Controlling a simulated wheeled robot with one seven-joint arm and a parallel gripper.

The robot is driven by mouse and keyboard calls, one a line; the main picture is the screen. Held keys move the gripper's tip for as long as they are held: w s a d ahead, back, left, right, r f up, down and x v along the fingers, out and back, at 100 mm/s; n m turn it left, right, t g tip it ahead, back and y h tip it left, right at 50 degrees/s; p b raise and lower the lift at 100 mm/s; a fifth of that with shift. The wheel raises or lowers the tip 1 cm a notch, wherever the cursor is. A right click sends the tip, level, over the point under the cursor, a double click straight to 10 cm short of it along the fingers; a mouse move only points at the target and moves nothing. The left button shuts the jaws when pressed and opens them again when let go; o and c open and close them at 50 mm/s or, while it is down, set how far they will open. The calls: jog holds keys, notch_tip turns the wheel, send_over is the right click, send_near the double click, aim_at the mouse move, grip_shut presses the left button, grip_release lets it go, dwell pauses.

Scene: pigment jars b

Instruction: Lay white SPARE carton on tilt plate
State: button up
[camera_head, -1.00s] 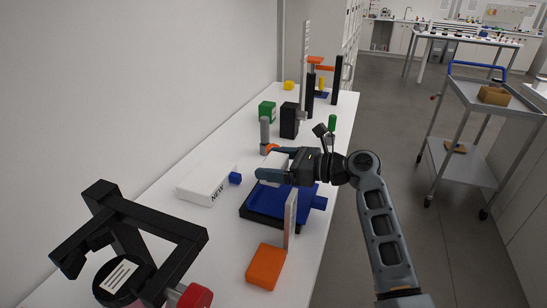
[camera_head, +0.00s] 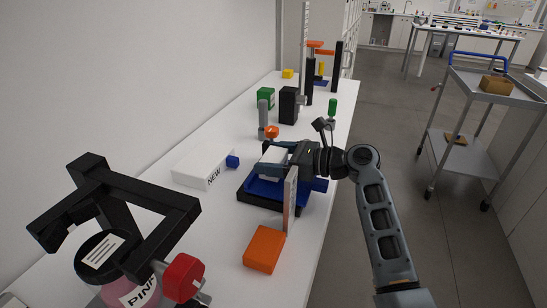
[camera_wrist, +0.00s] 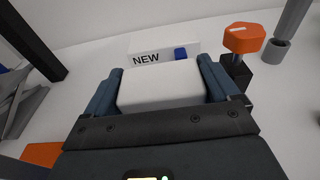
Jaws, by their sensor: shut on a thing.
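My gripper (camera_head: 262,160) is shut on a plain white carton (camera_head: 272,165). In the wrist view the white carton (camera_wrist: 160,85) sits between the two blue-grey fingers of my gripper (camera_wrist: 159,68), with no lettering visible on the side shown. The blue tilt plate (camera_head: 262,191) is on a dark base, directly below the carton. Whether the carton's underside touches the plate cannot be told. A second white carton marked NEW (camera_head: 200,168) lies flat on the table to the left, and also shows beyond the fingers in the wrist view (camera_wrist: 147,49).
An upright pale strip (camera_head: 290,200) stands at the plate's near edge, with an orange block (camera_head: 263,249) in front. An orange knob (camera_head: 271,131) and grey post (camera_head: 263,118) stand behind. A black frame (camera_head: 120,205) with a jar is near left. A blue cube (camera_head: 232,161) touches the NEW carton.

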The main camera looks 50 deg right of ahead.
jog(key=shift+f, duration=0.7)
jog(key=o, duration=0.8)
jog(key=shift+c, duration=0.2)
jog(key=shift+o, duration=0.5)
jog(key=shift+r, duration=0.15)
